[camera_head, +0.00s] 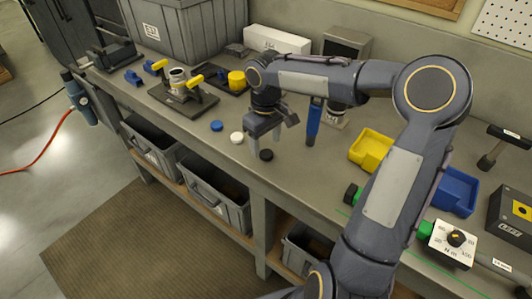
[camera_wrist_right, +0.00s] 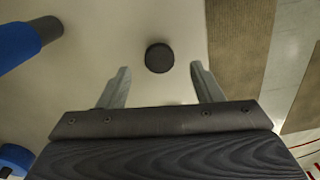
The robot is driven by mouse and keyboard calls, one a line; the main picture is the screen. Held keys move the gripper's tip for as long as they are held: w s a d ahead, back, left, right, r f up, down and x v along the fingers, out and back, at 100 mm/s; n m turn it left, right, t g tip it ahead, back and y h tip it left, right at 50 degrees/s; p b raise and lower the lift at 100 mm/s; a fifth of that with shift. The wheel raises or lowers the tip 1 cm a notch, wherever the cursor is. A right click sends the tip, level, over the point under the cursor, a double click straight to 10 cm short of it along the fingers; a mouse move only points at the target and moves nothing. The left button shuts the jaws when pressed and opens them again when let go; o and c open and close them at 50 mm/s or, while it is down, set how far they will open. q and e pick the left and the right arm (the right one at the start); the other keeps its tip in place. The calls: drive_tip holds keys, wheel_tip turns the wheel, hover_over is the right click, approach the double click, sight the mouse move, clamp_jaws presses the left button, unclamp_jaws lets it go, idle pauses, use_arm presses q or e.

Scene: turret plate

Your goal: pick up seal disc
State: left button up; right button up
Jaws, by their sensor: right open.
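A small black disc (camera_head: 266,155) lies flat on the bench near its front edge. It also shows in the right wrist view (camera_wrist_right: 159,58), ahead of the gap between my fingertips. A white disc (camera_head: 237,138) and a blue disc (camera_head: 216,125) lie to its left; no label tells which is the seal disc, but the black one is nearest my gripper. My right gripper (camera_head: 266,143) is open and empty, pointing down just above and behind the black disc, apart from it. My left gripper is not in view.
A blue-handled tool (camera_head: 313,125) stands close to the right of my right gripper. A yellow bin (camera_head: 371,150) and a blue bin (camera_head: 456,192) sit further right. A dark fixture (camera_head: 184,98) with yellow clamps is at left. Bare bench lies around the discs.

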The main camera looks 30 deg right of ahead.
sight(266, 155)
drive_tip(key=shift+f, duration=1.4)
drive_tip(key=c, duration=1)
drive_tip(key=shift+c, duration=0.2)
